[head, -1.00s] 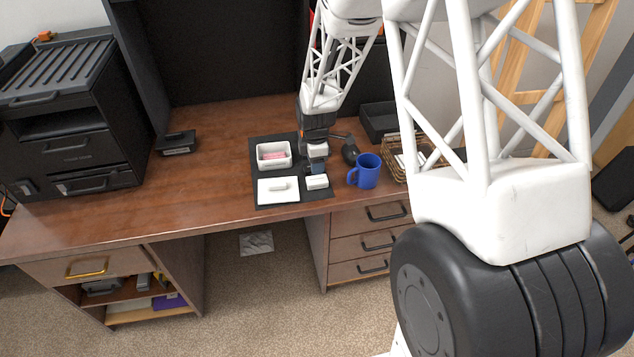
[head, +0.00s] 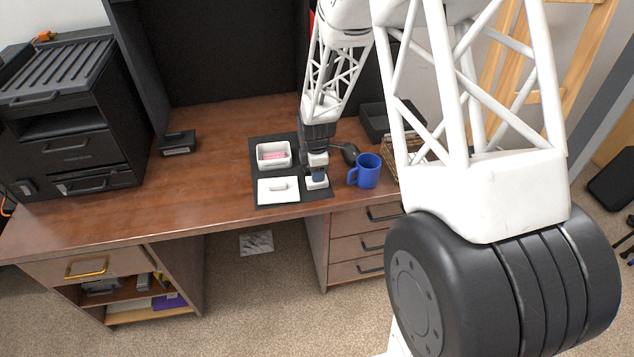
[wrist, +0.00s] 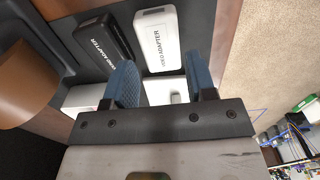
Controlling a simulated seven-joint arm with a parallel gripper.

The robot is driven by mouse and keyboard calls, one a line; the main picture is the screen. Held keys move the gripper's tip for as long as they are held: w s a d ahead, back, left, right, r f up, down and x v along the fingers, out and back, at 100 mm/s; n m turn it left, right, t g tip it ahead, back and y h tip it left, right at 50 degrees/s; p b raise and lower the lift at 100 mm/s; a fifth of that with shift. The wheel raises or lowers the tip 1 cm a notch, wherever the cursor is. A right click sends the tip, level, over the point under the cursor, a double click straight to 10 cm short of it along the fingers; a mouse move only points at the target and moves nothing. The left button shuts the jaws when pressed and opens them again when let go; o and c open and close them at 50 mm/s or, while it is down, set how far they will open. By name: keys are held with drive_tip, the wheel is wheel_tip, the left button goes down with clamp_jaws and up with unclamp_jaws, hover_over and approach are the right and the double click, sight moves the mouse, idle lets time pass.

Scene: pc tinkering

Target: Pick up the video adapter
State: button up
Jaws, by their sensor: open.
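The white video adapter (wrist: 157,40), a small block with its name printed on it, lies on the dark mat just beyond my fingertips in the wrist view. In the head view, the white adapter (head: 317,184) is at the mat's front right, partly covered by my gripper (head: 317,174). A black adapter (wrist: 103,43) lies beside the white one; the first word of its label is hard to read. My gripper (wrist: 163,84) is open, its blue fingers apart, with no adapter between them. I cannot tell its exact height above the mat.
A white pad (head: 266,196) with a small white item and a white bin (head: 273,164) with pink contents sit on the black mat (head: 262,143). A blue mug (head: 368,172) stands close to the right. The desk's left half (head: 200,200) is mostly clear.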

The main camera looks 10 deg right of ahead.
drive_tip(key=shift+d+f, duration=0.1)
drive_tip(key=shift+f, duration=2)
drive_tip(key=shift+c, duration=0.3)
drive_tip(key=c, duration=0.6)
drive_tip(key=shift+r, duration=0.15)
drive_tip(key=shift+r, duration=0.75)
wheel_tip(320, 180, up, 2)
drive_tip(key=shift+r, duration=0.1)
drive_tip(key=s+r, duration=0.1)
drive_tip(key=s, duration=1.5)
drive_tip(key=shift+d, duration=0.2)
